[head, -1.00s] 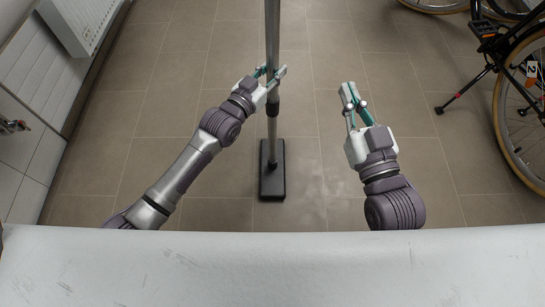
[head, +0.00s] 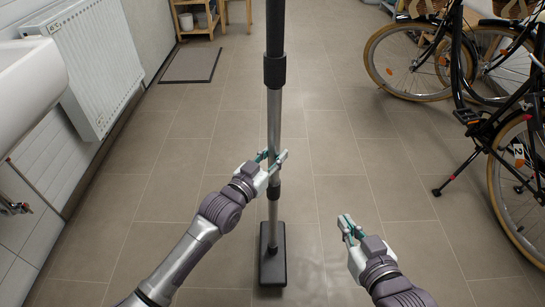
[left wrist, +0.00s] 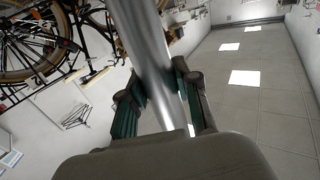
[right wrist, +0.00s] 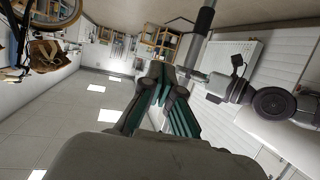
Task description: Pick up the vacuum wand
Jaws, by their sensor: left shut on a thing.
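The vacuum wand (head: 274,115) is a grey metal pole with dark upper parts and a flat black floor head (head: 273,262). It stands upright, and its head appears to rest on the floor. My left gripper (head: 273,158) is shut on the pole above its lower dark collar. In the left wrist view the pole (left wrist: 150,50) runs between the two green-padded fingers (left wrist: 160,90). My right gripper (head: 346,224) is to the right of the wand, apart from it and empty. Its fingers (right wrist: 163,80) look closed together in the right wrist view, with the wand (right wrist: 202,30) beyond them.
Bicycles (head: 415,62) stand along the right, one with a kickstand (head: 455,170) out. A white radiator (head: 85,75) and a basin (head: 28,85) line the left wall. The middle floor is clear.

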